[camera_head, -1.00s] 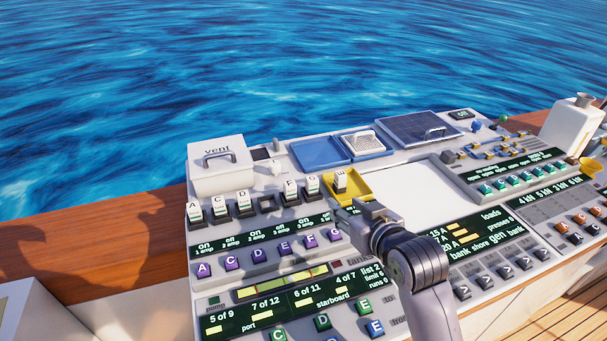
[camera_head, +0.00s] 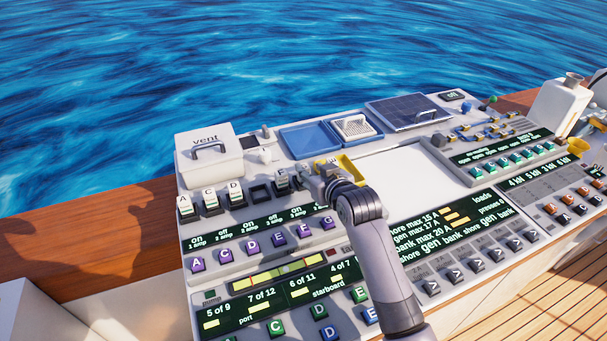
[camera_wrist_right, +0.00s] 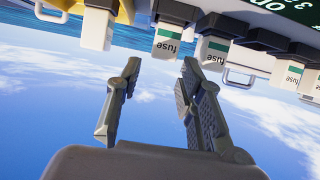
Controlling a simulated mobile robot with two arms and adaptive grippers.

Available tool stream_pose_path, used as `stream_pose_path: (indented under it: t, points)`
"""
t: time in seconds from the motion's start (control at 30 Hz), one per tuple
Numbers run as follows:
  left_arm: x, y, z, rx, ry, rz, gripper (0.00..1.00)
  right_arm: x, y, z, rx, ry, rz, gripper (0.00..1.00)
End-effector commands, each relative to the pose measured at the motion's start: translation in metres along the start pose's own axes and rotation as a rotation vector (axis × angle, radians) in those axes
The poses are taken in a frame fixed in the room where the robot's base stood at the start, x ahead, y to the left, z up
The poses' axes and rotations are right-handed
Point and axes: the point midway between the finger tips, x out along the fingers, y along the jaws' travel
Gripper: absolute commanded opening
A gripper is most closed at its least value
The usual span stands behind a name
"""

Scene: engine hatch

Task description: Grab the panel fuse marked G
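The row of white panel fuses stands on the console. The G fuse (camera_head: 298,180) appears to be the rightmost in the row, beside my right gripper, its letter hard to read now. The F fuse (camera_head: 282,181) is just left of it. My right gripper (camera_head: 321,168) is over the yellow tray's near-left side. In the right wrist view the picture is upside down. My right gripper (camera_wrist_right: 160,72) is open and empty there. One fuse (camera_wrist_right: 168,42), seemingly G, sits beyond the gap between the fingertips, apart from them. Another fuse (camera_wrist_right: 213,50) is to its right. My left gripper is not in view.
The A fuse (camera_head: 184,203), C fuse (camera_head: 209,198) and D fuse (camera_head: 236,191) stand left of an empty slot (camera_head: 261,193). The yellow tray (camera_head: 351,171) is behind my gripper, with a white fuse partly hidden. A vent box (camera_head: 209,161) and blue tray (camera_head: 305,138) lie behind.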

Motion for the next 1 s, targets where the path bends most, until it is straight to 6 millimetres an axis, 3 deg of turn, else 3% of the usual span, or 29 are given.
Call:
stream_pose_path:
  t: [0.17,0.53,0.87,1.0]
  points:
    - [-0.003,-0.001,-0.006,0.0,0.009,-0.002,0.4,0.008,-0.001,0.0,0.0,-0.001,0.0,0.35]
    - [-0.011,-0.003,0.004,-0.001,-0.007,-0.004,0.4,0.049,-0.003,0.001,0.0,-0.001,0.0,0.35]
    - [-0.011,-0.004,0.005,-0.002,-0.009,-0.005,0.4,0.055,-0.003,0.002,0.0,0.0,0.0,0.35]
    - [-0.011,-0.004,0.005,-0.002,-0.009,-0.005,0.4,0.055,-0.003,0.002,0.0,-0.001,0.001,0.28]
